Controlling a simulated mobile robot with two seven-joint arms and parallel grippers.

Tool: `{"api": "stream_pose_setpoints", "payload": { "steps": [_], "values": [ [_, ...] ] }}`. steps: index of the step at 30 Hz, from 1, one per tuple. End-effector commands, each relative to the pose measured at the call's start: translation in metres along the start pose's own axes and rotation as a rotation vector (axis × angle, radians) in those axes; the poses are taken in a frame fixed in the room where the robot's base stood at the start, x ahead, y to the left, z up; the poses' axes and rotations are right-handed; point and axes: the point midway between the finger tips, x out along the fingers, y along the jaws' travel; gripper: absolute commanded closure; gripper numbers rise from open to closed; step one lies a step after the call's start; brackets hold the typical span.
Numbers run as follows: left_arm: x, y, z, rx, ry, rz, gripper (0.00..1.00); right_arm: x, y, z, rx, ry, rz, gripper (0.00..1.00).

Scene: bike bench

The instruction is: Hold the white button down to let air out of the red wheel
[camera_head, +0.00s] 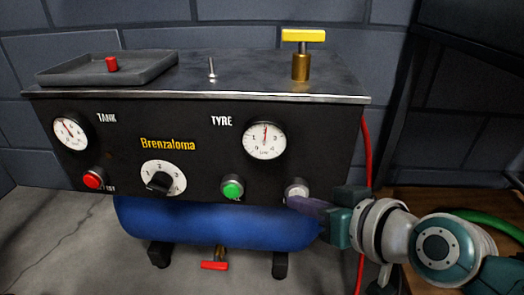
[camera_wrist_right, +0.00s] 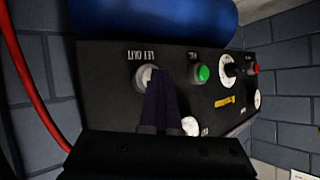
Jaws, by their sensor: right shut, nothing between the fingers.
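The white button (camera_head: 297,186) is a round cap at the lower right of the black panel (camera_head: 205,150). In the right wrist view the white button (camera_wrist_right: 143,77) sits by the label LET OUT, seen upside down. My right gripper (camera_head: 291,201) is shut and empty, its dark fingertips at the button's face. In the wrist view the right gripper's fingers (camera_wrist_right: 158,74) cover part of the button. I cannot tell whether it is pressed in. The TYRE gauge (camera_head: 264,141) has its needle pointing nearly straight up. No red wheel and no left gripper show.
A green button (camera_head: 232,189), a dial (camera_head: 162,179) and a red button (camera_head: 93,179) share the panel. A blue tank (camera_head: 215,225) lies below. A red hose (camera_head: 367,150) hangs at the right. A yellow-handled pump (camera_head: 302,50) and grey tray (camera_head: 70,73) are on top.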

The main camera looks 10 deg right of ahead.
Motion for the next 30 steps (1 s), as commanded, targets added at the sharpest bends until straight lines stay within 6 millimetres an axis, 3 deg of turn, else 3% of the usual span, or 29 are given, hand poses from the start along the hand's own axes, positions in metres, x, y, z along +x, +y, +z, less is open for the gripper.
{"api": "stream_pose_setpoints", "payload": {
  "steps": [30],
  "values": [
    [-0.013,0.000,-0.004,0.000,0.000,0.000,0.50,-0.015,-0.011,0.009,-0.001,0.000,0.000,1.00]
  ]
}}
